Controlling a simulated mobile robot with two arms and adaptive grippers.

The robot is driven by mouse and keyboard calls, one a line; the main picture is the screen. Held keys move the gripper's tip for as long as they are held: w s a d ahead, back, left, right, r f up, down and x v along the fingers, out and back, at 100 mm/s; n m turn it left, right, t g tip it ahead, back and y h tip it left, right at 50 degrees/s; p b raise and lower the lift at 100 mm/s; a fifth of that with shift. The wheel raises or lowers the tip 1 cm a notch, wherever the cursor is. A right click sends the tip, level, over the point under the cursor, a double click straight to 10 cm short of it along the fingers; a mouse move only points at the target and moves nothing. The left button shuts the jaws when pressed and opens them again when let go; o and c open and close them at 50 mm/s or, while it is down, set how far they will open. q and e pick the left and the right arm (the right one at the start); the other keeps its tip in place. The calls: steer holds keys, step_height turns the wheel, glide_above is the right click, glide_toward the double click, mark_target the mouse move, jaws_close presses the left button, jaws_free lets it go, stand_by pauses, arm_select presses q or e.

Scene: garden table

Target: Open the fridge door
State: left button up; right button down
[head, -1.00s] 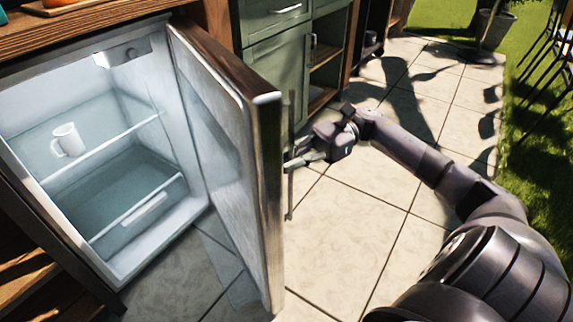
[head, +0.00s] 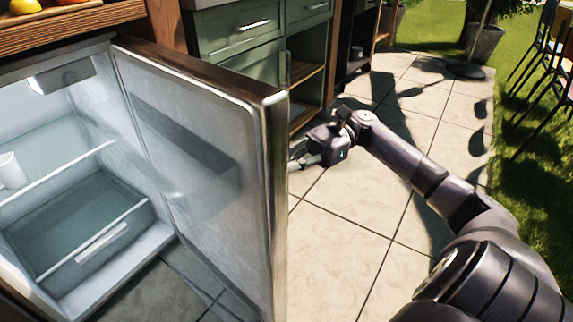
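The fridge door (head: 200,165) stands wide open, its pale inner face turned toward me. The fridge interior (head: 75,215) shows at the left, with a white mug (head: 11,172) at the picture's left edge. My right gripper (head: 300,156) is at the outer side of the door, by its free edge. The fingertips are partly hidden behind the door edge, and the handle is out of sight, so I cannot tell whether the gripper holds it. My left gripper is not in view.
Green cabinets (head: 235,32) with open shelves stand behind the door. The tiled floor (head: 340,235) is clear to the right of the door. Chairs (head: 545,70) and a potted plant (head: 485,45) stand farther off, by the grass (head: 530,190).

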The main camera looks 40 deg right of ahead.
steer(key=shift+f, duration=0.1)
steer(key=c, duration=1.8)
jaws_free()
steer(key=shift+s, duration=0.1)
steer(key=shift+c, duration=0.2)
steer(key=shift+o, duration=0.8)
steer(key=d, duration=1.2)
steer(key=shift+s, duration=0.3)
